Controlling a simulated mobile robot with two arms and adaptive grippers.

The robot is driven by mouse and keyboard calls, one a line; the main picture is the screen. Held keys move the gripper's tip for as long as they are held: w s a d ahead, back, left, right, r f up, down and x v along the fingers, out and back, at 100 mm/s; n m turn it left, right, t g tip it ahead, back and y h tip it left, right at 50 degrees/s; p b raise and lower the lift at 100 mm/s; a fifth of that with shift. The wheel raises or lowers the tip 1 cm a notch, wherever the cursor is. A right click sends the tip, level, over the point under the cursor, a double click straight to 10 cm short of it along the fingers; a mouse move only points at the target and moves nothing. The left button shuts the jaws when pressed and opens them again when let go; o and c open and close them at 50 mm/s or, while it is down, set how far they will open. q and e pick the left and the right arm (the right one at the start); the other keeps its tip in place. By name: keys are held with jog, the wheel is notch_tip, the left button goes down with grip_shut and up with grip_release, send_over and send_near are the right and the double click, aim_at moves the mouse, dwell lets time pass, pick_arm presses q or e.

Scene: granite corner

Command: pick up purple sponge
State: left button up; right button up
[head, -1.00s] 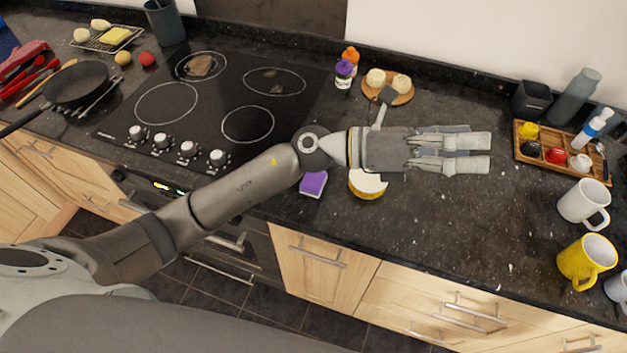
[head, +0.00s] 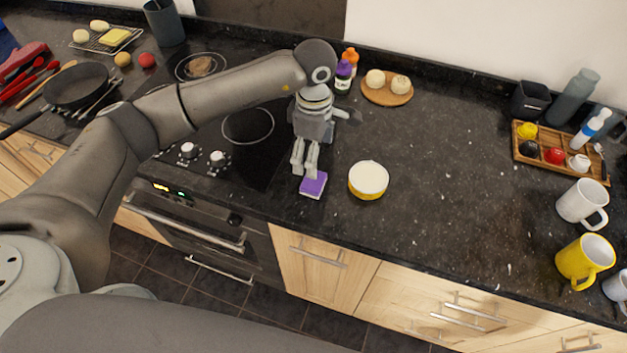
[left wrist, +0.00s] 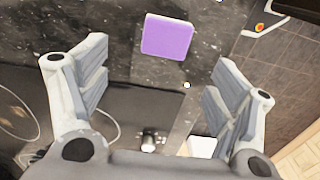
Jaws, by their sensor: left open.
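The purple sponge (head: 313,183) lies flat on the dark counter near its front edge, just right of the stove; a pale layer shows under its purple top. In the left wrist view the sponge (left wrist: 167,37) is at the top centre, ahead of and between the fingers, apart from them. My left gripper (head: 304,172) points down toward the front edge, its fingertips just behind the sponge. In the left wrist view my left gripper (left wrist: 155,85) is open with nothing between its fingers. My right gripper is in neither view.
A round yellow-sided tub (head: 368,180) stands just right of the sponge. Two small bottles (head: 344,76) and a round board (head: 387,90) with pale buns are behind the gripper. Stove knobs (head: 218,158) are to the left. The middle right counter is clear.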

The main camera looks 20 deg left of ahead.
pick_arm(q)
jog(key=p, duration=0.1)
send_over(313, 180)
jog(key=f, duration=0.4)
jog(key=shift+w, duration=0.4)
jog(key=f+p, duration=0.2)
jog(key=f, duration=0.1)
jog(key=f+p, duration=0.1)
jog(key=shift+s+f, duration=0.15)
jog(key=shift+s, duration=0.2)
jog(key=shift+f, duration=0.5)
jog(key=c, duration=0.9)
jog(key=shift+r, duration=0.1)
jog(key=shift+w+r+b, duration=0.1)
jog(key=shift+r+b, duration=0.4)
jog(key=shift+b, duration=0.1)
jog(key=s+d+r+b, duration=0.2)
jog(key=s+d+r, duration=0.1)
jog(key=r, duration=0.1)
jog(key=s+d+r+b, duration=0.2)
jog(key=s+r+b, duration=0.1)
jog(key=s+r, duration=0.1)
jog(key=s+d+r+b, duration=0.2)
jog(key=s+d+r, duration=0.1)
jog(key=s+r, duration=0.1)
jog(key=shift+s+d, duration=0.15)
jog(key=shift+d, duration=0.15)
